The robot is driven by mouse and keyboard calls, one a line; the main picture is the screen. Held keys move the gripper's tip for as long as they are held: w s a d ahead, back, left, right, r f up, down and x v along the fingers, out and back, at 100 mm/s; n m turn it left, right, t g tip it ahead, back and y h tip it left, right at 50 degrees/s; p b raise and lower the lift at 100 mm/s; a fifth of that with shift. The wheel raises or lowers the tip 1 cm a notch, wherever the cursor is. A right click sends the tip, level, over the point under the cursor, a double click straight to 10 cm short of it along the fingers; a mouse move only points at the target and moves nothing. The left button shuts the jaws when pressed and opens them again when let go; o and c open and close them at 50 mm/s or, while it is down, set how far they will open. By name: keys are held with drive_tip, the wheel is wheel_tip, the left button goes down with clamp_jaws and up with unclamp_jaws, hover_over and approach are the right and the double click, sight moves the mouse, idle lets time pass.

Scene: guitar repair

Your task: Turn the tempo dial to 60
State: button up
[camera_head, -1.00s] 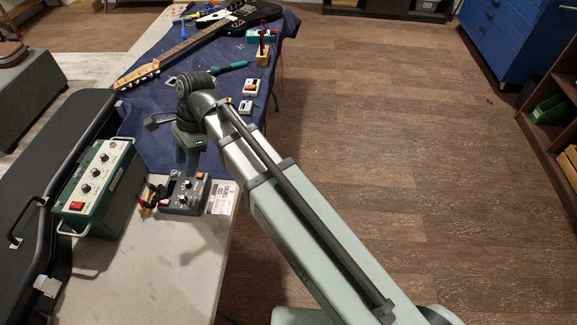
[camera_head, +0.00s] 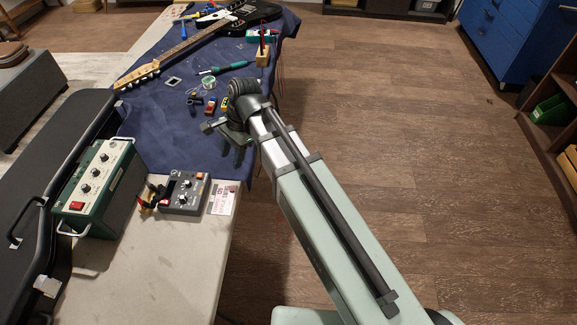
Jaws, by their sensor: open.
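A small dark grey box (camera_head: 184,193) with knobs, a dark display and an orange-red button sits on the pale table near the front. A green box (camera_head: 97,186) with several black-and-white knobs and a red switch stands to its left. The dial markings are too small to read, so I cannot tell which knob is the tempo dial or its setting. My gripper (camera_head: 240,158) is open, pointing down above the right edge of the blue cloth. It is apart from both boxes, up and to the right of the grey one. My wrist hides part of the cloth behind it.
A printed white card (camera_head: 223,200) lies right of the grey box, and cable plugs (camera_head: 150,197) lie at its left. A black case (camera_head: 30,225) lies at the left. Small coloured items (camera_head: 210,105) and a guitar (camera_head: 190,45) lie on the blue cloth (camera_head: 150,125).

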sight(182, 197)
drive_tip(key=w+d+f+n, duration=0.1)
drive_tip(key=w+d+f, duration=0.1)
drive_tip(key=d+f, duration=0.3)
drive_tip(key=w+d+f+n+t+h, duration=0.1)
drive_tip(key=w+d+f, duration=0.2)
drive_tip(key=d, duration=0.7)
wheel_tip(182, 197, down, 3)
drive_tip(key=shift+w+d+r+n, duration=0.15)
drive_tip(key=shift+w+d+n, duration=0.05)
drive_tip(key=shift+d+n, duration=0.1)
drive_tip(key=shift+a, duration=0.1)
